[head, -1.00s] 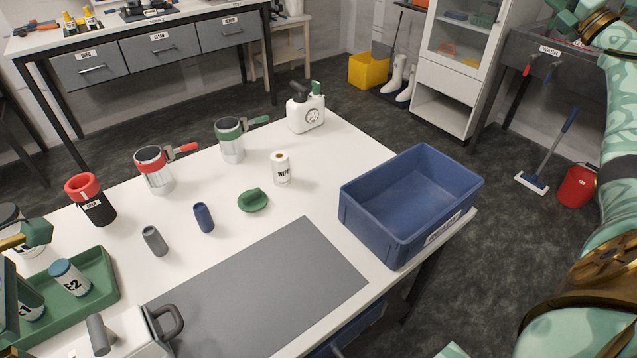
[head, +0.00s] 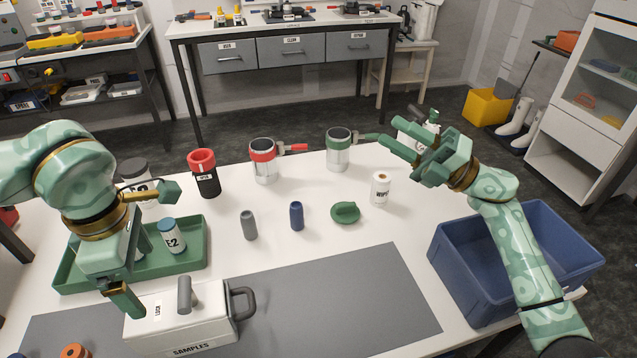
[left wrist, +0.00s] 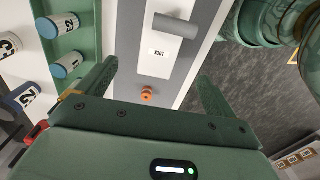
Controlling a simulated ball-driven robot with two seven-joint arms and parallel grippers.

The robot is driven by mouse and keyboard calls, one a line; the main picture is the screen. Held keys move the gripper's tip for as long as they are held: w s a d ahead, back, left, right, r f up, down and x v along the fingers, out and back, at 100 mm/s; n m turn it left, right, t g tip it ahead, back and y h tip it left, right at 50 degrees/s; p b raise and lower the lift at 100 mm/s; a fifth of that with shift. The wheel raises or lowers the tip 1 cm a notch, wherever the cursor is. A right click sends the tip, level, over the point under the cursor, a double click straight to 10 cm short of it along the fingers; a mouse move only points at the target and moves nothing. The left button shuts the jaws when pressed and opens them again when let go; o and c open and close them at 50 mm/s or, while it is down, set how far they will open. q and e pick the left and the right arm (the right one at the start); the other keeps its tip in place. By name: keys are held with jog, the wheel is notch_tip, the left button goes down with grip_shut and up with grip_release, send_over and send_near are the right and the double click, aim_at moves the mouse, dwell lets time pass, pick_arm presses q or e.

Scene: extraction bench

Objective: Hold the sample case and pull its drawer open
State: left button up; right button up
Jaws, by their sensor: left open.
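The white sample case (head: 185,325), labelled SAMPLES, stands at the front left of the table. A grey post (head: 184,294) rises from its top beside a LOCK label, and a dark grey loop handle (head: 243,303) sticks out on its right side. My left gripper (head: 130,285) is at the case's left rear. In the left wrist view the open fingers (left wrist: 155,95) stand apart, with the case's top (left wrist: 165,65) seen between them; I cannot tell whether they touch it. My right gripper (head: 415,147) is open and empty above the table's far right part, away from the case.
A green tray (head: 75,283) with labelled jars lies behind the case. A grey mat (head: 370,300) lies clear to its right. A grey cylinder (head: 249,226), blue cylinder (head: 297,216) and green lid (head: 345,212) stand farther back. A blue bin (head: 465,275) is at right, near my right arm.

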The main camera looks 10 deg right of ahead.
aim_at(173, 320)
jog(key=s+a+f+g+h, duration=0.1)
jog(key=s+a+f, duration=0.3)
jog(key=f, duration=0.4)
jog(key=s+a+f+g, duration=0.3)
jog(key=s+a+f, duration=0.2)
jog(key=a+f, duration=0.2)
jog(key=s+a+f+m+g+h, duration=0.1)
jog(key=s+a+f+g, duration=0.2)
jog(key=a+f, duration=0.3)
jog(key=shift+s+a+f+h, duration=0.1)
jog(key=shift+s+f, duration=0.15)
jog(key=shift+f, duration=0.3)
jog(key=shift+s+a+f+h, duration=0.1)
jog(key=shift+s+f, duration=0.15)
jog(key=shift+f, duration=0.35)
jog(key=shift+s+f+h, duration=0.1)
jog(key=shift+s+f, duration=0.15)
jog(key=shift+f, duration=0.3)
jog(key=shift+s+f, duration=0.1)
pick_arm(q)
notch_tip(173, 320, down, 16)
jog(key=shift+f, duration=0.15)
jog(key=c, duration=1.3)
pick_arm(e)
jog(key=shift+c, duration=0.3)
